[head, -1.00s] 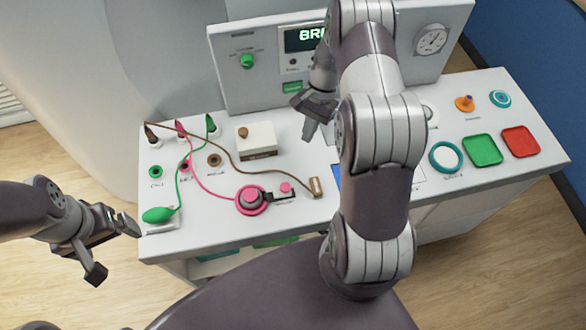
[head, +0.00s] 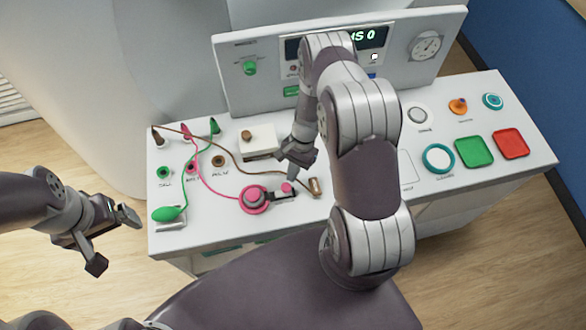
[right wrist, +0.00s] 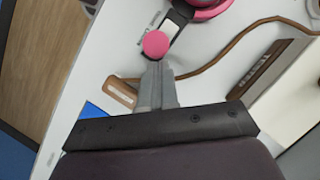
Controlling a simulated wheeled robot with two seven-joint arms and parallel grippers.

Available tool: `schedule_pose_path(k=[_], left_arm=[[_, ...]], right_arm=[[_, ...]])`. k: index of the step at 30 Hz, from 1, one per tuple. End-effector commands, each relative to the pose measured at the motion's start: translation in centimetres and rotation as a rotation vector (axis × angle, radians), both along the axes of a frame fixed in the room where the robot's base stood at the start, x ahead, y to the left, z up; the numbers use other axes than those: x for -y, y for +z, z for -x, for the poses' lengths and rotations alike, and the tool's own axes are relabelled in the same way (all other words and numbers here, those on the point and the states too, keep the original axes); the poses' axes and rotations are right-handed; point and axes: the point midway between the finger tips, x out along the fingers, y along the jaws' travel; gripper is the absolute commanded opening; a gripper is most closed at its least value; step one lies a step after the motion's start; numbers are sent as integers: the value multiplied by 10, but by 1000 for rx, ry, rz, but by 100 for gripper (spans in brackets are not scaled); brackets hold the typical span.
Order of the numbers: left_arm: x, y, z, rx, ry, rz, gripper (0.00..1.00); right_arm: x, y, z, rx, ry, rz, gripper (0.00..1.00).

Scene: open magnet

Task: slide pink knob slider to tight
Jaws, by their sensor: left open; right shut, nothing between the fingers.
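The pink knob (head: 287,187) sits on a black slider track (head: 280,196) beside a pink ring-shaped coil (head: 254,198) on the white console. In the right wrist view the pink knob (right wrist: 156,43) is just past the fingertips, at the near end of the black track (right wrist: 178,16). My right gripper (head: 292,176) is shut and empty, its tips pointing down at the knob; in the right wrist view its fingers (right wrist: 155,68) overlap the knob's edge, and I cannot tell whether they touch it. My left gripper (head: 116,240) is open and empty, left of the console's front edge.
A brown cable with a cylindrical end (head: 314,187) lies just right of the slider. A white box (head: 258,142) stands behind it. A green bulb (head: 169,213) is at the front left. Green (head: 474,152) and red (head: 511,143) trays are at right.

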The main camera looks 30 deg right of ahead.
Motion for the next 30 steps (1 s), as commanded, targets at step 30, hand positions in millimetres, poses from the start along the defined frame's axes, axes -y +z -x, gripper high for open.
schedule_pose_path(k=[30], left_arm=[[0,-18,0,0,0,0,94]], right_arm=[[-30,11,-14,3,-1,0,0]])
